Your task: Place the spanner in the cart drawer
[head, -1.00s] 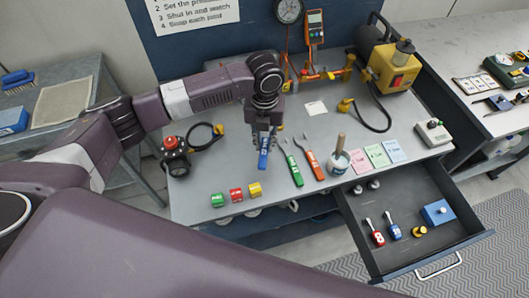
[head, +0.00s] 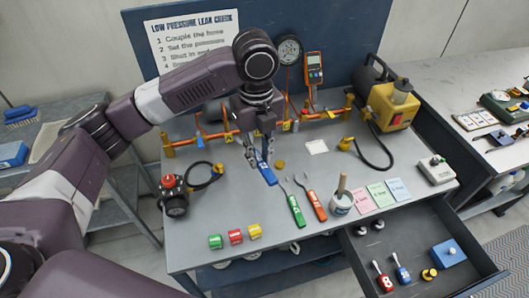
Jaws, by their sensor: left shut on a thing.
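My left gripper (head: 258,142) is shut on a blue-handled spanner (head: 266,173) and holds it over the grey cart top (head: 215,205). The spanner hangs tilted, its handle end pointing down. A green-handled spanner (head: 296,211) and an orange-handled one (head: 317,206) lie on the cart top to its right. The cart drawer (head: 480,257) is pulled open at the lower right. My right gripper is not in view.
The drawer holds a red-handled tool (head: 384,279), a blue-handled tool (head: 401,271), a yellow fitting (head: 429,274) and a blue box (head: 448,254). A pipe assembly (head: 220,137) runs behind the gripper.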

